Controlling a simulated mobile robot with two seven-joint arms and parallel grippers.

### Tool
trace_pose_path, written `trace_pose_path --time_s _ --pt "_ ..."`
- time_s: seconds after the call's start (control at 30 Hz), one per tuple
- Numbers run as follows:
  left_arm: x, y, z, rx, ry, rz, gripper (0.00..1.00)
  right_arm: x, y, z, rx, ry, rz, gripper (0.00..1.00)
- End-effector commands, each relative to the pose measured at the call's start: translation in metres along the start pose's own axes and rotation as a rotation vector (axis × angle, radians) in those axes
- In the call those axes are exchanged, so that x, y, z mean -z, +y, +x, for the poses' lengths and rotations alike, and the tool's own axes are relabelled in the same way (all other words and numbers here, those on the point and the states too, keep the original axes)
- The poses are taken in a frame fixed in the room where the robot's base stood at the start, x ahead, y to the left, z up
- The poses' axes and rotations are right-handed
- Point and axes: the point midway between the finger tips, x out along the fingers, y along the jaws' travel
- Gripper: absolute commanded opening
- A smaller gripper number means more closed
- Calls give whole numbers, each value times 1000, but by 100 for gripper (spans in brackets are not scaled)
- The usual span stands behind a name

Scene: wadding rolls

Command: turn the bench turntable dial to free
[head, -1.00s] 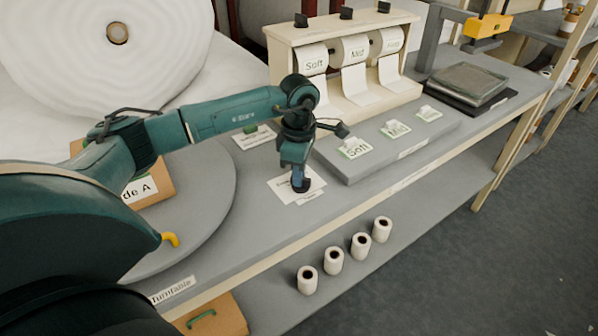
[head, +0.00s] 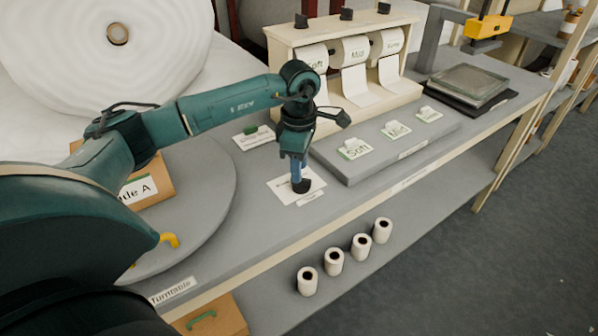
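The turntable (head: 215,200) is a grey disc at the left of the bench, partly hidden by my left arm. A small black dial (head: 302,187) stands on a white printed card (head: 280,188) right of the disc. Its lettering is too small to read, so I cannot tell its setting. My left gripper (head: 298,174) points down just over the dial, its tip very near or touching it. Whether its fingers are open or shut does not show. My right gripper is out of view.
A grey raised board (head: 370,160) with labelled cards lies right of the dial. A roll dispenser (head: 290,50) stands behind. Several small rolls (head: 334,262) stand on the lower shelf.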

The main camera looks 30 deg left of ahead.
Motion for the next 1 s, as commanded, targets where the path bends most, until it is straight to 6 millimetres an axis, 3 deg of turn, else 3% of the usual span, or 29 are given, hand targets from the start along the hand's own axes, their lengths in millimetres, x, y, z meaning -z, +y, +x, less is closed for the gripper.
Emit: trace_pose_path --time_s 0.2,0.43,0.63,1.0 --pt "0 1 -51 -6 -3 -1 34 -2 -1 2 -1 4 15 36" --pt "0 1 -92 -4 -1 -2 34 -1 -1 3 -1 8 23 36" --pt "0 0 -106 -1 -1 -2 34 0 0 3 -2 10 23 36" --pt "0 0 -106 0 0 -2 34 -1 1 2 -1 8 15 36"
